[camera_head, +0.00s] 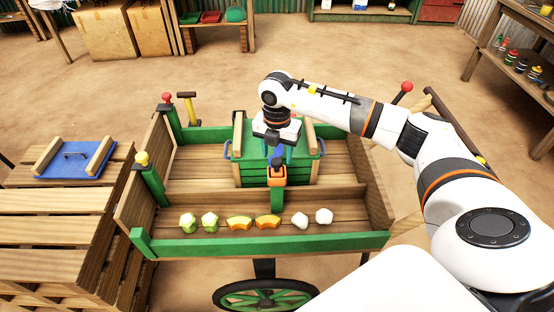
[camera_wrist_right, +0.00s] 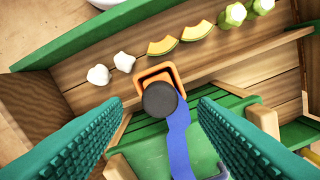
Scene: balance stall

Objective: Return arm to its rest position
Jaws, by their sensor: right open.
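My right arm reaches in from the right over a green and wooden cart. My right gripper (camera_head: 276,148) points down above a green slatted box (camera_head: 250,172) that has wooden rails on top. In the wrist view its teal fingers are spread apart and nothing is gripped between the tips. Past the tips lie an orange buckle (camera_wrist_right: 154,76) with a round dark knob (camera_wrist_right: 160,99) and a blue strap (camera_wrist_right: 180,140) running over the box. The orange buckle also shows in the head view (camera_head: 277,181). My left gripper is out of view.
The cart's front green rail (camera_head: 290,245) runs below a row of green, yellow-orange and white pieces. Posts with red and yellow knobs (camera_head: 142,158) rise at its edges. A blue panel (camera_head: 75,162) lies on wooden crates at left. Shelves (camera_head: 515,80) stand at right.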

